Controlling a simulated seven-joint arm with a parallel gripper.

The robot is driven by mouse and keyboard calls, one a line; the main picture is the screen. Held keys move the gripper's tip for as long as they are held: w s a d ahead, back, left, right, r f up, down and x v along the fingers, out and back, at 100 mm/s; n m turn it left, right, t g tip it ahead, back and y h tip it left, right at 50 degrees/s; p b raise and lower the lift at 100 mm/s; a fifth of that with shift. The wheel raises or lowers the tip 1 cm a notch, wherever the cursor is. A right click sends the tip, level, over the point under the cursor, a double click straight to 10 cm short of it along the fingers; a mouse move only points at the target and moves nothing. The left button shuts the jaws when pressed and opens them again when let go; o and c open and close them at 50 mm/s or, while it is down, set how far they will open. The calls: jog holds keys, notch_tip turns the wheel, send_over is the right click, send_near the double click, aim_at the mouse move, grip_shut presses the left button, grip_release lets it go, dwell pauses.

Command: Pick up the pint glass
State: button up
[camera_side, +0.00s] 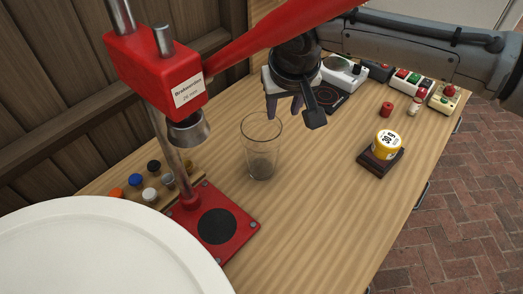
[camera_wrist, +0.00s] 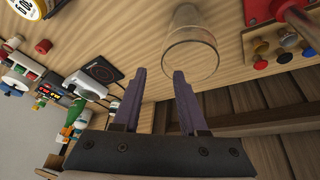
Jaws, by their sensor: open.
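The pint glass (camera_side: 262,150) is clear and empty. It stands upright on the wooden table (camera_side: 310,190), just right of the red capping press (camera_side: 217,225). My gripper (camera_side: 284,108) is above and behind the glass in the side view, partly hidden by my wrist. In the wrist view the glass (camera_wrist: 190,45) shows just beyond the fingertips, a little right of centre. My gripper (camera_wrist: 159,74) is open there, with two purple fingers apart and nothing between them. I cannot tell whether a finger touches the glass.
A yellow-topped weight (camera_side: 387,145) sits on a dark wooden block at the right. A white round surface (camera_side: 100,250) fills the lower left. Scales and a control box (camera_side: 410,85) stand at the back.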

aim_at(281, 125)
jog(key=f, duration=0.4)
jog(key=shift+w+a+f, duration=0.1)
jog(key=shift+w+f, duration=0.2)
jog(key=shift+f, duration=0.1)
jog(key=shift+w+f, duration=0.15)
jog(key=shift+f, duration=0.25)
grip_shut()
jog(key=shift+r, duration=0.15)
dwell(0.7)
